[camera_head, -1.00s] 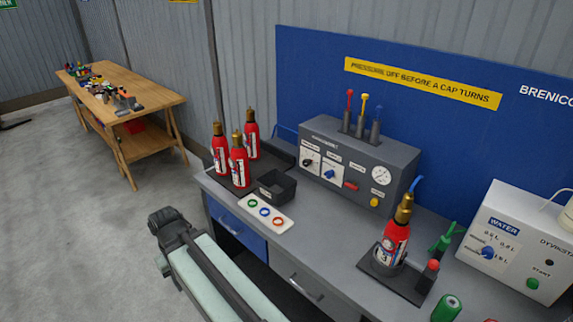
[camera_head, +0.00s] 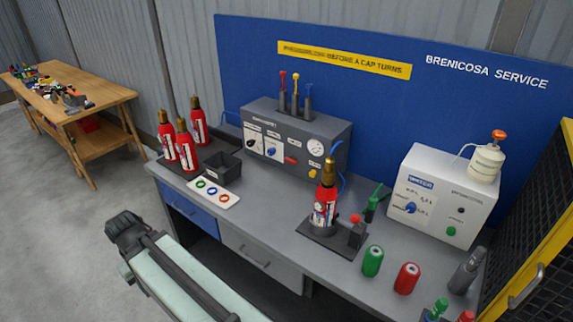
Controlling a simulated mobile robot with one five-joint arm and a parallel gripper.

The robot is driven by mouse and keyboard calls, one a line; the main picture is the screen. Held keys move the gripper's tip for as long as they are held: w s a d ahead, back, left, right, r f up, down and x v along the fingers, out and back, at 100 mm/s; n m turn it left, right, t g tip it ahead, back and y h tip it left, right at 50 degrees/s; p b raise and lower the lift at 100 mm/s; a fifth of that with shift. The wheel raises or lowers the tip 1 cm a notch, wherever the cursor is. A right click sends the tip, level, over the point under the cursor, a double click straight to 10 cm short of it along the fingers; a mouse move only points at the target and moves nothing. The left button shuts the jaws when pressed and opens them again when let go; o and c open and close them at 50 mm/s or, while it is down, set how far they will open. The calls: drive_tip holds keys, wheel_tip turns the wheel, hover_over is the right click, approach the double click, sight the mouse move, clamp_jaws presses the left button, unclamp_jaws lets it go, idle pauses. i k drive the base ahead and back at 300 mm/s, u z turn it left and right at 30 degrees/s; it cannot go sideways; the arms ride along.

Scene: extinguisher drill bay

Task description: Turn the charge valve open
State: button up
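The grey charging panel (camera_head: 325,131) stands at the back of the bench, with a round gauge (camera_head: 316,148) at its right. Its front has a black knob (camera_head: 253,139) and a blue knob (camera_head: 273,151) on white plates. A red lever-like part (camera_head: 291,160) and a yellow button (camera_head: 313,176) sit to their right. The labels are too small to read, so I cannot tell which control is the charge valve. My arm shows at the lower left, in front of the bench and apart from the panel. My gripper's fingers are not visible.
A red extinguisher (camera_head: 325,205) stands in a dark holder before the panel. Several red extinguishers (camera_head: 186,148), a black bin (camera_head: 222,167) and a ring tray (camera_head: 213,193) are left. A white water unit (camera_head: 440,196) and coloured cylinders (camera_head: 372,261) are right.

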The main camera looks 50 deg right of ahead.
sight(292, 161)
drive_tip(key=u, duration=1.45)
drive_tip(key=i, duration=1.6)
drive_tip(key=z, duration=3.95)
drive_tip(key=i, duration=1)
drive_tip(key=u, duration=0.3)
